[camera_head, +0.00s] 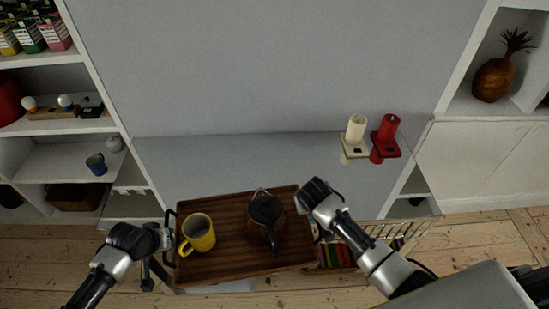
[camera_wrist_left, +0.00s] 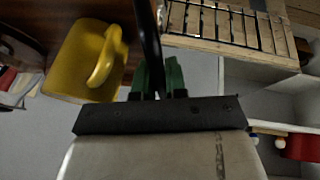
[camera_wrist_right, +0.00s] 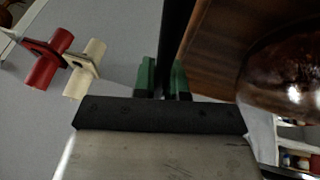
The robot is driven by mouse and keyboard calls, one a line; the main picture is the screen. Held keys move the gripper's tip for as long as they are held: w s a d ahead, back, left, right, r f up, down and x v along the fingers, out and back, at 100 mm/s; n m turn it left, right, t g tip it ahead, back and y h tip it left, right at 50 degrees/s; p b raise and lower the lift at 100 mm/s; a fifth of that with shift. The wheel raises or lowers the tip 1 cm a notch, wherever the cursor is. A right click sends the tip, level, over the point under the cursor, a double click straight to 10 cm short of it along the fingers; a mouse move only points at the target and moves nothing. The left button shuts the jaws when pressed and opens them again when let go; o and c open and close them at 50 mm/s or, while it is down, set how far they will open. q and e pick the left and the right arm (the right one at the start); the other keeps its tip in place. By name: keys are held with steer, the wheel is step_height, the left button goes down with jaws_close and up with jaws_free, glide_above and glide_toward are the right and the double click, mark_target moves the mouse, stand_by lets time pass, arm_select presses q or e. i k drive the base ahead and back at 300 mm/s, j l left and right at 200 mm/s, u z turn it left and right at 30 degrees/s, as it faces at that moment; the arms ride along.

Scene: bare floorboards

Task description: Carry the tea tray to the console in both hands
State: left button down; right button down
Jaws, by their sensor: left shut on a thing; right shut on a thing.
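The tea tray (camera_head: 228,258), dark striped wood with black end handles, is held over the front part of a pale grey surface that looks like the console (camera_head: 220,165). A yellow mug (camera_head: 197,235) stands on its left side and a dark brown teapot (camera_head: 263,220) right of its middle. My left gripper (camera_head: 168,240) is shut on the left handle (camera_wrist_left: 150,35), beside the mug. My right gripper (camera_head: 314,218) is shut on the right handle (camera_wrist_right: 180,35), near the teapot (camera_wrist_right: 290,75). The head view does not show the height of the tray above the surface.
A rack with books (camera_head: 337,256) is below right.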

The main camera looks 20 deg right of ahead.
mark_target(269, 173)
steer(key=i+l, duration=0.75)
steer(key=i, duration=0.1)
